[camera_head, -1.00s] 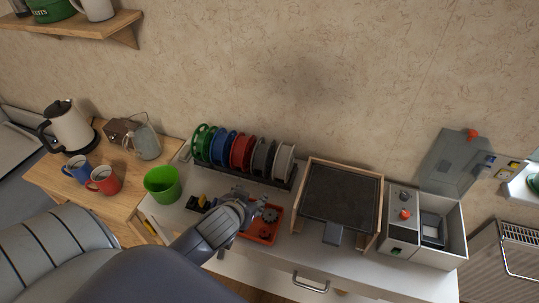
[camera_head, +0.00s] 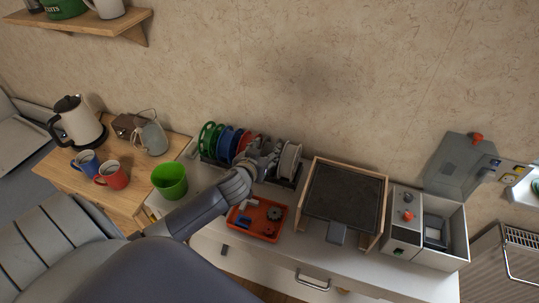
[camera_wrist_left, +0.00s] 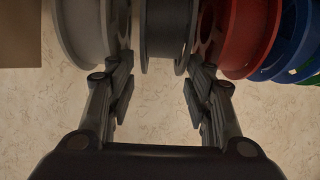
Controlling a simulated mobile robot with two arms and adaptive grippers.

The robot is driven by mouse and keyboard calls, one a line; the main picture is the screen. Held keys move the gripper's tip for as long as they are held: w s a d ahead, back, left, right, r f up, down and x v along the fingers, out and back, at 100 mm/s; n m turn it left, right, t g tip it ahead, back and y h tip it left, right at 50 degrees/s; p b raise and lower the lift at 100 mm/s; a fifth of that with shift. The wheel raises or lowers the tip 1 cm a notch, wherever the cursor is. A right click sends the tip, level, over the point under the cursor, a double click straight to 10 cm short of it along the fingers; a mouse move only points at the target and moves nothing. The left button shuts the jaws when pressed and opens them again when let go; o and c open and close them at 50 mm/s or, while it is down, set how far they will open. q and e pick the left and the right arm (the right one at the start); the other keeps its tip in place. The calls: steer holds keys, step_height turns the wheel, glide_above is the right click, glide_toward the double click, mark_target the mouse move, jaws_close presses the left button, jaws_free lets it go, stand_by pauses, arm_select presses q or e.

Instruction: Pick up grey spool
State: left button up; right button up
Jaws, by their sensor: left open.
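The dark grey spool (camera_wrist_left: 168,32) stands in the row of spools, between a white spool (camera_wrist_left: 88,30) and a red spool (camera_wrist_left: 245,38) in the left wrist view. My left gripper (camera_wrist_left: 160,85) is open, with its two fingers reaching toward the gaps on either side of the grey spool. In the head view my left gripper (camera_head: 265,152) is at the rack and hides most of the grey spool. The white spool (camera_head: 288,160) shows to its right and the red spool (camera_head: 247,143) to its left. My right gripper is not in view.
The rack also holds blue (camera_head: 228,142) and green (camera_head: 208,138) spools. An orange tray (camera_head: 270,234) with small parts lies in front. A green cup (camera_head: 170,182) stands left, and a wood-framed dark panel (camera_head: 342,200) stands right of the rack.

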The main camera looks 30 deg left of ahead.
mark_target(270, 148)
arm_select(q)
steer(key=x, duration=0.1)
steer(key=p+x, duration=0.1)
steer(key=x, duration=0.1)
steer(key=shift+w+a+r, duration=0.1)
steer(key=shift+a+r, duration=0.1)
steer(key=shift+w+a+f, duration=0.1)
steer(key=shift+w+f, duration=0.25)
steer(key=shift+w, duration=0.3)
jaws_close()
